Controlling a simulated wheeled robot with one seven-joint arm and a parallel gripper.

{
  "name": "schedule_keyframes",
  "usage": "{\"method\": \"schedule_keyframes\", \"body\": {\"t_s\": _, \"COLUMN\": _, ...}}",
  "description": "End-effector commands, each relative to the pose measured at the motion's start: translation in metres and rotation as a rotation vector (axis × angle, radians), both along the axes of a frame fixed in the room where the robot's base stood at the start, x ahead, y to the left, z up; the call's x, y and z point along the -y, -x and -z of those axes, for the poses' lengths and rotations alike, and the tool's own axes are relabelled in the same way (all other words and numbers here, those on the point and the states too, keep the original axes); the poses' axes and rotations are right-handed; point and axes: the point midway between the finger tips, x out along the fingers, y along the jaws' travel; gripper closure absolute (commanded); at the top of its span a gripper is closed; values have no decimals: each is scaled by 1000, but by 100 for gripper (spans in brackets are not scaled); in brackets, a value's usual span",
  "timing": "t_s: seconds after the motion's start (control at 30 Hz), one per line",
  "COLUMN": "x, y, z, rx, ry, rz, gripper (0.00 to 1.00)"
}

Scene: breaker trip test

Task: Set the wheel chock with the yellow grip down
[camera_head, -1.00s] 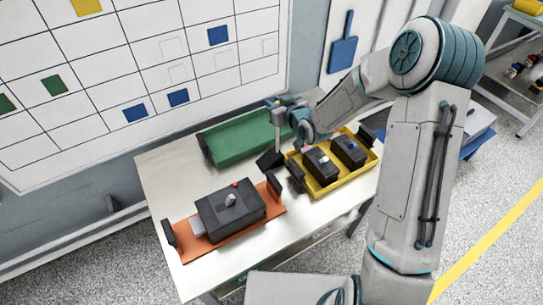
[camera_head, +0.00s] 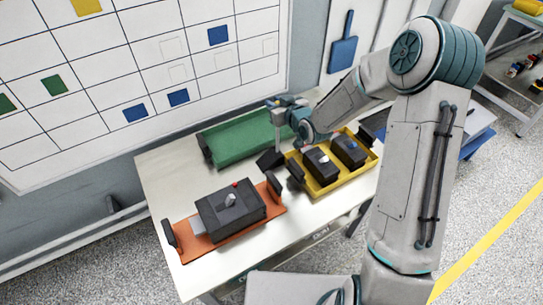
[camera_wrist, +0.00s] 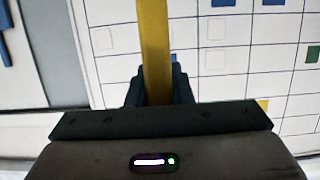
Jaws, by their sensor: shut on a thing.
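The wheel chock (camera_head: 270,158) is a dark wedge at the back of the white table, between the green tray and the yellow tray in the head view. A thin upright post rises from it to my gripper (camera_head: 279,110). In the wrist view the yellow grip (camera_wrist: 154,45) stands between the dark fingers of my gripper (camera_wrist: 158,88), which are shut on it. The wedge itself is hidden in the wrist view. I cannot tell whether its underside touches the table.
A green tray (camera_head: 235,142) lies behind. A yellow tray (camera_head: 325,188) with two black breaker boxes stands just right of the chock. An orange tray (camera_head: 205,245) with a black box (camera_head: 232,212) is in front. The table (camera_head: 160,180) is bare at left.

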Motion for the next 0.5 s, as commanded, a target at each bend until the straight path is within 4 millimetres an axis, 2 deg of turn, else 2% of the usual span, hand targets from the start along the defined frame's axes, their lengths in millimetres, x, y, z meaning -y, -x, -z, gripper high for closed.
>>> {"method": "schedule_keyframes", "body": {"t_s": 0.5, "x": -1, "y": -1, "z": -3, "rx": 6, "ry": -3, "rz": 0, "gripper": 100}}
